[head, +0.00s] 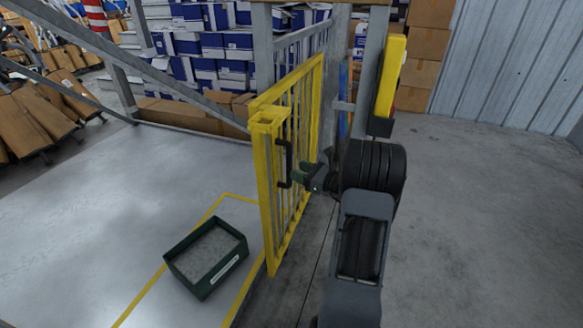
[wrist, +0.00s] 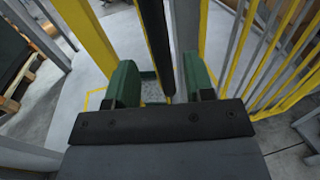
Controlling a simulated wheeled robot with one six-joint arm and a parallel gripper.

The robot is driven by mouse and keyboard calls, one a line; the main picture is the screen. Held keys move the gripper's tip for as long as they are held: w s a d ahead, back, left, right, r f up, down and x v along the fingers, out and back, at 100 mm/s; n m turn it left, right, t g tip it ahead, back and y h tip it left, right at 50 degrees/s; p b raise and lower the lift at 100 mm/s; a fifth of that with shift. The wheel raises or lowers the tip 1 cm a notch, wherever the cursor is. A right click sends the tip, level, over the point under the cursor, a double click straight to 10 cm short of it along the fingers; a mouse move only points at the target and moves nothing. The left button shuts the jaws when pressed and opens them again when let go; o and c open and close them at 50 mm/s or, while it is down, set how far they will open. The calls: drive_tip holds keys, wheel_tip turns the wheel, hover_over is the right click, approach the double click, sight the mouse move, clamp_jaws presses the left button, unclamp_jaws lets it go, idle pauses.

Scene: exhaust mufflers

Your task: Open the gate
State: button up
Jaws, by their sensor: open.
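The yellow barred gate (head: 264,190) stands upright at the middle of the head view, at the edge of the grey platform. It has a black vertical handle (head: 284,165) on the side facing my arm. My gripper (head: 312,170) is open, with green fingers, close to the right of the handle. In the wrist view, a dark upright bar (wrist: 156,40), which looks like the handle, lies between the two spread fingers of my gripper (wrist: 162,80). I cannot tell whether either finger touches it. The gate's latch is not clearly visible.
A dark green bin (head: 205,260) sits on the floor left of the gate, inside yellow floor lines. Grey posts and rails (head: 263,60) frame the gate. Stacked blue and white boxes (head: 215,45) stand behind. The concrete floor to the right (head: 480,200) is clear.

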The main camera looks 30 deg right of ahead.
drive_tip(key=p+v, duration=0.1)
drive_tip(key=v, duration=0.8)
drive_tip(key=shift+s, duration=0.1)
drive_tip(key=shift+d, duration=0.1)
drive_tip(key=s+a+f+n+g+y+p, duration=0.1)
drive_tip(key=s+a+f+n+g, duration=0.3)
drive_tip(key=a+f+n+g, duration=0.15)
drive_tip(key=s+a+r+n+g+h+p, duration=0.3)
drive_tip(key=s+a+r+n+g+p, duration=0.3)
drive_tip(key=a+r+n+g+p, duration=0.45)
drive_tip(key=s+a+r+n+t+h+p, duration=0.1)
drive_tip(key=a+r+n+h+p, duration=0.1)
drive_tip(key=r, duration=0.5)
drive_tip(key=s+a+r+n+t+h+p, duration=0.1)
drive_tip(key=a+r+n+h+p, duration=0.1)
drive_tip(key=a+r+n+p, duration=0.3)
drive_tip(key=a+r+n+t+h+p, duration=0.1)
drive_tip(key=a+r+n+p, duration=0.2)
drive_tip(key=a+r+n, duration=0.2)
wheel_tip(320, 180, up, 5)
drive_tip(key=n, duration=0.3)
drive_tip(key=shift+s+r+h+p, duration=0.25)
drive_tip(key=shift+s+h+p, duration=0.05)
drive_tip(key=shift+s+h, duration=0.1)
